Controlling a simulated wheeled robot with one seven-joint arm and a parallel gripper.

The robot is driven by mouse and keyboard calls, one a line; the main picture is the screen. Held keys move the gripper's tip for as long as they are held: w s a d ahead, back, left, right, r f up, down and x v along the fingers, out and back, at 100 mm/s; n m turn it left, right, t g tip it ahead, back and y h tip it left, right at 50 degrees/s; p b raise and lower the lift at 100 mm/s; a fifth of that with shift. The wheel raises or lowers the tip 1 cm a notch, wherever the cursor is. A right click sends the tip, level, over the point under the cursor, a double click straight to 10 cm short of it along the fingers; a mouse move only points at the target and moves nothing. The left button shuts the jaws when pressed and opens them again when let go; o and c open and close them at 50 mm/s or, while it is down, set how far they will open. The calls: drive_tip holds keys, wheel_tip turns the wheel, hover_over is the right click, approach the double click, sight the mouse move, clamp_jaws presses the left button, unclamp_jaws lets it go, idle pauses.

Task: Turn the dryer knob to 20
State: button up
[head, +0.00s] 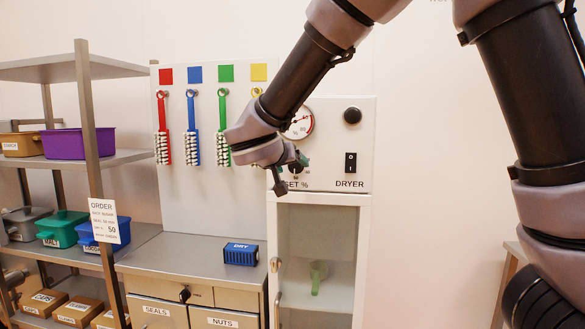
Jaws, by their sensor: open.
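The dryer (362,140) is a white cabinet with a control panel above a glass-fronted compartment. Its dark set knob (294,168) sits above the "SET %" label at the panel's lower left and is mostly hidden by my gripper. The knob's pointer and scale cannot be read. My gripper (290,173) is open, with its fingers in front of or around the knob; I cannot tell whether they touch it. A round dial gauge (301,123) above the knob is partly covered by my arm, and its reading is unclear.
A black rocker switch (350,163) and a round black button (352,115) are on the panel's right. The dryer door has a left handle (275,265), and a green scoop (317,277) is inside.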

drive_tip(key=shift+x, duration=0.9)
clamp_jaws()
